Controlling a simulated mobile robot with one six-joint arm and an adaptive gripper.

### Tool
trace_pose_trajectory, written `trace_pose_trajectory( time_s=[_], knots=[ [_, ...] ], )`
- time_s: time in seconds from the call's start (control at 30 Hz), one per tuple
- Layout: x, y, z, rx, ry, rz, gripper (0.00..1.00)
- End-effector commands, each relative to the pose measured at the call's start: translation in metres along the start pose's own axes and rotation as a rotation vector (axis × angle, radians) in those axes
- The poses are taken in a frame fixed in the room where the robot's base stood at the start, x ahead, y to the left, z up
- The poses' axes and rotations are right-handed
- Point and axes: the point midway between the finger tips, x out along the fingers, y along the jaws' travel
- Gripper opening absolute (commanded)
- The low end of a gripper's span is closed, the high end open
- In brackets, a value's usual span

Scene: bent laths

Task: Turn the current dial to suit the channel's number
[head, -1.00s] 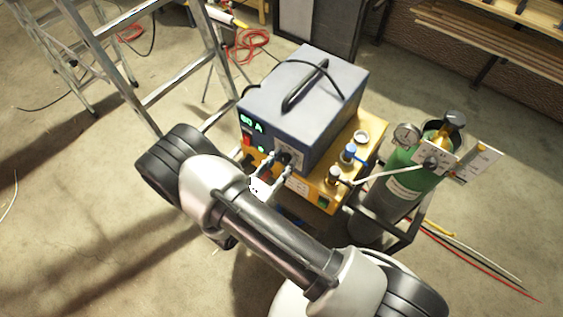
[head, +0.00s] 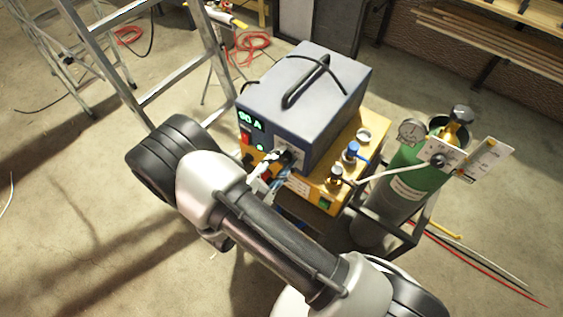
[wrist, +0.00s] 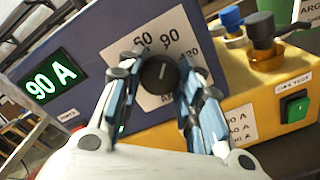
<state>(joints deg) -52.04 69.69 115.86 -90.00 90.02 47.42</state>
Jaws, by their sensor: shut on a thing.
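The current dial (wrist: 158,76) is a round black knob with a white pointer line on a pale scale plate (wrist: 185,42) marked 60, 90 and a partly covered 120. The pointer points up, close to the 90. My gripper (wrist: 160,80) is shut on the dial, one finger on each side. In the head view my gripper (head: 273,165) is at the front of the blue-grey power unit (head: 325,125) and mostly hides the dial. The green display (wrist: 53,80) reads 90 A. A white label (wrist: 240,124) with lines ending in A is partly hidden by my finger.
Below the unit is a yellow base (head: 345,160) with blue and dark valve knobs and a green switch (wrist: 295,107). A green gas cylinder (head: 408,175) with a gauge and cards stands right. A ladder (head: 165,85) is close on the left.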

Motion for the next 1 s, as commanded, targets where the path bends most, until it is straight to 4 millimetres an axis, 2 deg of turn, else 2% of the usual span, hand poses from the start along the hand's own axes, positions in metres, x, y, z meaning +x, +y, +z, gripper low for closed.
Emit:
trace_pose_trajectory(
  time_s=[0.63, 0.67, 0.93, 1.0],
  knots=[
    [-0.0001, -0.0002, -0.0001, 0.055, 0.001, -0.001, 0.09],
    [-0.0001, -0.0002, -0.0001, 0.055, 0.001, -0.001, 0.34],
    [0.0000, -0.0001, 0.0000, 0.055, 0.001, 0.000, 0.53],
    [0.0000, -0.0001, 0.0000, 0.055, 0.000, 0.000, 0.54]
  ],
)
